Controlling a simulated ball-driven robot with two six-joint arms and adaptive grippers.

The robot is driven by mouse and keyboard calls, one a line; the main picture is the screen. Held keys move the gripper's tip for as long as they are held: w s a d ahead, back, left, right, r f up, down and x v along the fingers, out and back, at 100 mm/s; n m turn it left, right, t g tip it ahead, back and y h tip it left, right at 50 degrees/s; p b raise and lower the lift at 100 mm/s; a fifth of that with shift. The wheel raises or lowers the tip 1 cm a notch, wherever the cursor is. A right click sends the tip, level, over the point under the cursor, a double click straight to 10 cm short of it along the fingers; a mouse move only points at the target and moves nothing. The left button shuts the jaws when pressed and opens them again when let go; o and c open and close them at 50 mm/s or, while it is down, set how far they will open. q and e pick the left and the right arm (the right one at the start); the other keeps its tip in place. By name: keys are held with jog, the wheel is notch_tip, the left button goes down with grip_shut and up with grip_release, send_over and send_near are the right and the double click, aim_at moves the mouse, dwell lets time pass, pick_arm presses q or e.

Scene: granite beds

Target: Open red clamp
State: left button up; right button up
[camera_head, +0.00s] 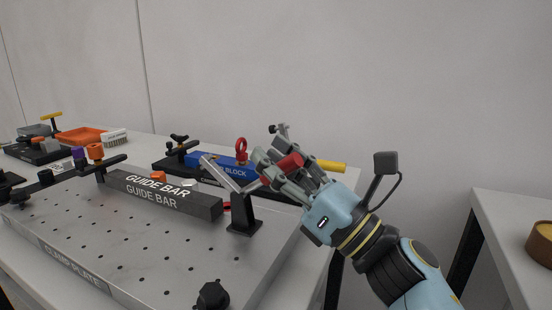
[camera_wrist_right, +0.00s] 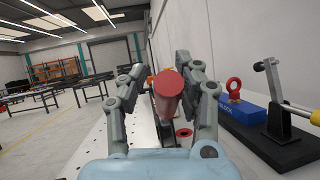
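The red clamp stands on the right edge of the clamp plate (camera_head: 150,245), its black base (camera_head: 244,216) upright and its silver arm (camera_head: 224,174) slanting up to the left. Its red handle (camera_head: 289,163) points up to the right, among the fingers of my right gripper (camera_head: 282,170). In the right wrist view, the handle's round end (camera_wrist_right: 169,83) is between the two fingers of the right gripper (camera_wrist_right: 163,72). The fingers stand apart on either side; a narrow gap shows at the left one. Contact at the right finger is unclear. My left gripper is not in view.
A dark guide bar (camera_head: 160,193) lies left of the clamp. Behind it are a blue block (camera_head: 225,165) with a red ring and another clamp with a yellow handle (camera_head: 330,166). An orange tray (camera_head: 80,136) is farther left. A wall stands behind the bench.

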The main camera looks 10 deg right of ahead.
jog(key=shift+o, duration=0.9)
jog(key=shift+w+d, duration=0.1)
jog(key=v, duration=0.7)
jog(key=shift+d, duration=0.15)
jog(key=shift+f, duration=0.1)
